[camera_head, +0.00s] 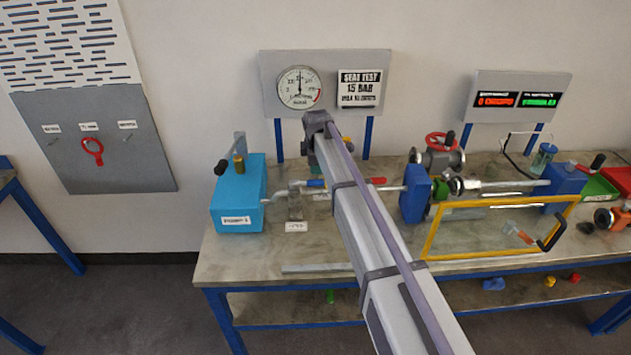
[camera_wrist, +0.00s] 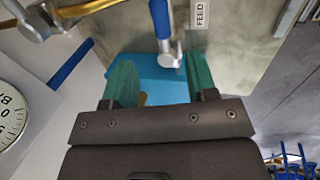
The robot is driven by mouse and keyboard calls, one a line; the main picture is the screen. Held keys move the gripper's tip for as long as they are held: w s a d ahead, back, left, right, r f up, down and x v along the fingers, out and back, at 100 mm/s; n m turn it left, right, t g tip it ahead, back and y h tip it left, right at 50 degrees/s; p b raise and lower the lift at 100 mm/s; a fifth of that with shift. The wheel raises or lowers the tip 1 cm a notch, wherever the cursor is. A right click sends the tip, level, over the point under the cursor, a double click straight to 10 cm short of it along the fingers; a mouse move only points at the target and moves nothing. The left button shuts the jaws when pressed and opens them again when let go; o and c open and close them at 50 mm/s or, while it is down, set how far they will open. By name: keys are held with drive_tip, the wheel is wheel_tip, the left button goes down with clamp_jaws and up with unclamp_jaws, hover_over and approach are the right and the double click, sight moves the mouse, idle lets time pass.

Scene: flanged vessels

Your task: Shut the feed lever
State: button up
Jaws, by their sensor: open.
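The feed lever has a blue handle (camera_head: 316,183) on a metal valve in the pipe beside the blue box (camera_head: 236,205). In the wrist view the blue handle (camera_wrist: 160,18) lies beyond the fingertips, its metal fitting (camera_wrist: 170,55) between their lines. A FEED label (camera_wrist: 200,14) is right beside it. In the head view my arm hides most of the gripper; a bit of teal shows below the wrist.
A red-handled lever (camera_head: 376,181) sits right of my arm. A yellow frame (camera_head: 432,235) and a blue block (camera_head: 415,195) stand further right. A gauge panel (camera_head: 268,80) is behind. The bench front (camera_head: 235,265) at left is clear.

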sight(316, 181)
drive_tip(key=b+x, duration=0.9)
drive_tip(key=x, duration=0.1)
drive_tip(key=shift+f, duration=0.25)
drive_tip(key=shift+d+r, duration=0.1)
drive_tip(key=shift+c, duration=0.4)
clamp_jaws()
